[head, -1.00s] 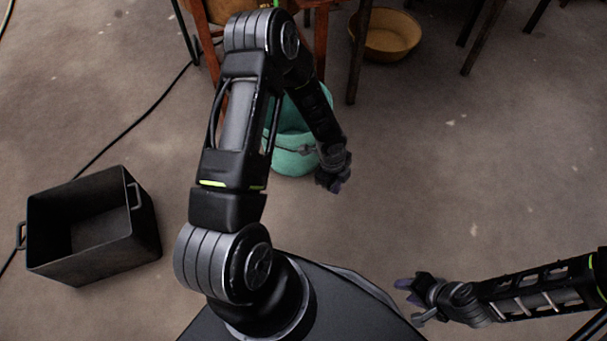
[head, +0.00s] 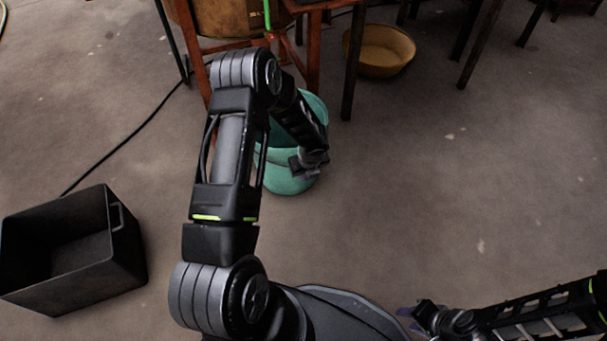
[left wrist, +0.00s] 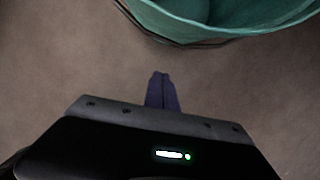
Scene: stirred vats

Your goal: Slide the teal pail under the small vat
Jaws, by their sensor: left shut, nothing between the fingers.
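The teal pail (head: 290,181) stands on the floor in the head view, partly hidden behind my left arm. Its rim and wire handle also show at the top of the left wrist view (left wrist: 225,30). My left gripper (head: 304,168) is shut and empty, in front of the pail's near side in the head view; whether it touches cannot be told. Its closed fingers show in the left wrist view (left wrist: 162,92), apart from the pail in that picture. A vat (head: 225,18) on a red-brown stand shows at the top, cut off by the frame. My right gripper (head: 418,318) is low at the right, its fingers unclear.
A black open box (head: 125,245) stands at the lower left. A yellow-brown basin (head: 380,50) lies on the floor beyond a dark table leg (head: 353,65). Red-brown stand legs (head: 313,60) rise behind the pail. A black cable crosses the left floor.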

